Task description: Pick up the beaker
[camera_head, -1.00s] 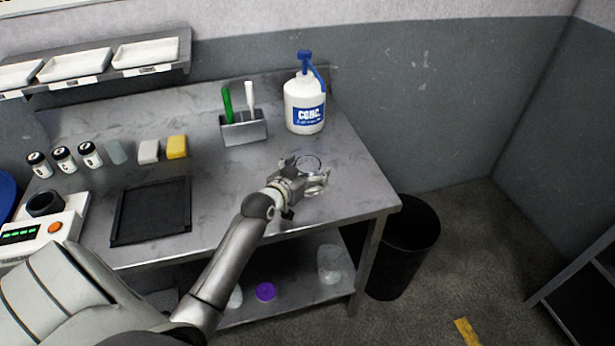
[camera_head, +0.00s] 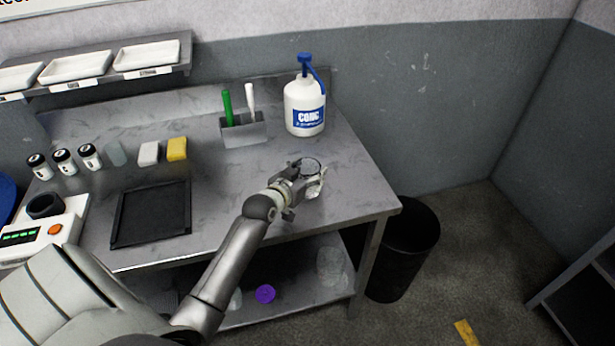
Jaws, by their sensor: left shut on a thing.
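The beaker (camera_head: 311,164) is a small clear glass vessel with a round rim, upright near the right front of the steel bench. My left gripper (camera_head: 307,179) is shut on it, with its fingers around the beaker's sides. The gripper hides much of the beaker's lower part, so I cannot tell whether its base touches the bench. My right gripper is not in view.
A white pump bottle (camera_head: 305,108) stands behind the beaker. A pen holder (camera_head: 244,132), a black tray (camera_head: 151,213), a yellow block (camera_head: 177,149) and a scale (camera_head: 40,232) are to the left. A black bin (camera_head: 404,250) stands right of the bench (camera_head: 352,190).

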